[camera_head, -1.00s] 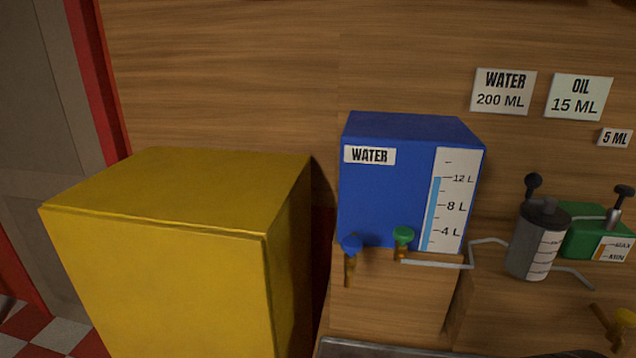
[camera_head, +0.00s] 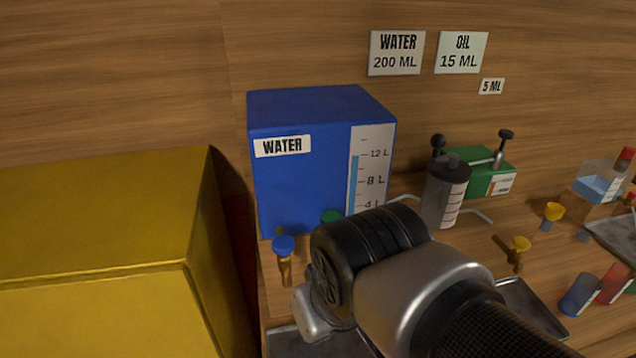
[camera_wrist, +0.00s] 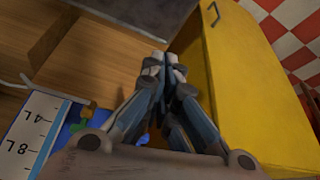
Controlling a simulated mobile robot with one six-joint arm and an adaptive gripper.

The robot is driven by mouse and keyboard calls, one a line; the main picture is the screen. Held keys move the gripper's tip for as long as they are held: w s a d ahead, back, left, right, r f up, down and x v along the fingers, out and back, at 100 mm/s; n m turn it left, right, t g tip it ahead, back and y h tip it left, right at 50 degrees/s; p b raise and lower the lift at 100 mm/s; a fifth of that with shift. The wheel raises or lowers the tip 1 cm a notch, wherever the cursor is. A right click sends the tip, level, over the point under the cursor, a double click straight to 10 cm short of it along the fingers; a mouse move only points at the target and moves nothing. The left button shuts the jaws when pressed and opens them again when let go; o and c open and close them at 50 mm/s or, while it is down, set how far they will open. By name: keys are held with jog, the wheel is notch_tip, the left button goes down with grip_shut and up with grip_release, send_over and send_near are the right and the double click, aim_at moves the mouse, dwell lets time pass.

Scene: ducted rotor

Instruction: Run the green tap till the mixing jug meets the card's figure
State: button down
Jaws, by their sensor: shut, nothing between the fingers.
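The blue water tank (camera_head: 300,180) stands on a wooden stand, with a level scale on its front. Its green tap (camera_head: 331,216) is mostly hidden behind my arm; green also shows beside the tank scale in the wrist view (camera_wrist: 76,127). A blue-handled tap (camera_head: 283,247) is at the tank's left. The card (camera_head: 396,53) reads WATER 200 ML. A grey, marked cylindrical vessel (camera_head: 443,200) stands right of the tank; I cannot tell whether it is the mixing jug. My gripper (camera_wrist: 163,62) is shut and empty, apart from the taps. Its fingers are hidden in the head view.
A large yellow cabinet (camera_head: 100,240) stands at the left. An OIL 15 ML card (camera_head: 461,53) and a 5 ML card (camera_head: 491,87) are on the wall. A green oil container (camera_head: 490,177) is behind the grey vessel. Small coloured cups (camera_head: 580,294) and a yellow tap (camera_head: 520,245) are at right.

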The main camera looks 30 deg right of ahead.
jog(key=w+d+r+m+p, duration=0.1)
jog(key=w+d+r+p, duration=0.4)
jog(key=w+r+p, duration=0.2)
jog(key=w+d+r+m+g+p, duration=0.1)
jog(key=w+d+r+p, duration=0.4)
jog(key=w+r+p, duration=0.3)
notch_tip(320, 180, up, 4)
jog(key=p, duration=0.8)
jog(key=shift+m+h, duration=0.3)
jog(key=shift+s, duration=0.1)
send_over(323, 215)
jog(key=s, duration=0.1)
notch_tip(323, 215, down, 12)
jog(key=shift+s+a+b, duration=0.15)
jog(key=shift+b, duration=0.2)
jog(key=shift+f, duration=0.85)
